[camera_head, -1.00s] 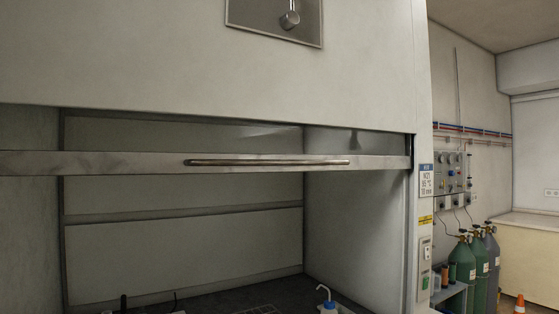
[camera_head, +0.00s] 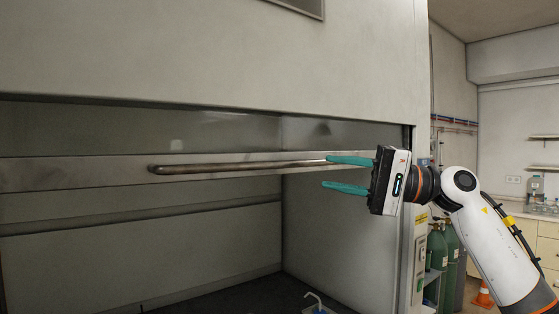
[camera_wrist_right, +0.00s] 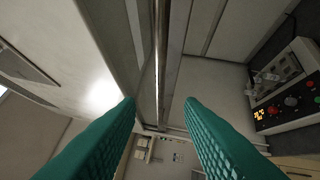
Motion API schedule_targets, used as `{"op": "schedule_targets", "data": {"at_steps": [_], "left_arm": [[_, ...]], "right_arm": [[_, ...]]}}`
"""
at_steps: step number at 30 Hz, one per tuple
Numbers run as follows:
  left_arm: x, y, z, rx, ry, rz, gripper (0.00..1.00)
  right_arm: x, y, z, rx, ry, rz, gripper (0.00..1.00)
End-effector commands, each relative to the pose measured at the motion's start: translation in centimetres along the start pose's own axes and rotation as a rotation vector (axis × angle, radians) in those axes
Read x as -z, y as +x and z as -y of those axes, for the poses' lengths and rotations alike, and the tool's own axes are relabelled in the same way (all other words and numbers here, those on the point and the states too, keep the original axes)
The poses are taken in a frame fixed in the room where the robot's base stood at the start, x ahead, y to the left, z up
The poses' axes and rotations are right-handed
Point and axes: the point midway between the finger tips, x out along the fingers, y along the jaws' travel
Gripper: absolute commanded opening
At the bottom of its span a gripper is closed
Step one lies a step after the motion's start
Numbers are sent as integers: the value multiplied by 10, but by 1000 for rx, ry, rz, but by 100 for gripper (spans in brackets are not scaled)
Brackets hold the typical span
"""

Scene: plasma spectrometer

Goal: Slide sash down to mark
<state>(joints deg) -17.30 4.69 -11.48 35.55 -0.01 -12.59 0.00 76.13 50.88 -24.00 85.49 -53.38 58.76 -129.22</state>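The fume hood sash (camera_head: 70,175) is a glass pane with a grey metal bottom rail, standing partway up across the hood opening. A long metal handle bar (camera_head: 240,168) runs along the rail, and its right end is overlapped by my upper finger. My right gripper (camera_head: 326,172) is open and empty at that right end, one teal finger level with the bar and one below it. In the right wrist view the handle (camera_wrist_right: 157,60) runs between the spread fingers of the gripper (camera_wrist_right: 160,103); contact cannot be told. My left gripper is out of view. I cannot make out the mark.
The hood's right post (camera_head: 408,250) stands just behind my right wrist. Green gas cylinders (camera_head: 438,248) and an orange cone (camera_head: 483,294) are at the right. The wrist view shows an instrument panel (camera_wrist_right: 290,95).

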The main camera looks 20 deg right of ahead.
Motion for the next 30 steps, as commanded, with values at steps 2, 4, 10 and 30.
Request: {"op": "schedule_targets", "data": {"at_steps": [2, 4, 10, 30], "left_arm": [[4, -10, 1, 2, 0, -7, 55], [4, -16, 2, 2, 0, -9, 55], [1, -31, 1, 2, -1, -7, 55], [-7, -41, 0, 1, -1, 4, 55]], "right_arm": [[1, 16, -4, 0, 1, -4, 34], [0, 31, -4, 0, 3, -5, 34], [0, 71, -4, -2, 5, -4, 34], [0, 103, 0, -3, 6, 1, 24]]}}
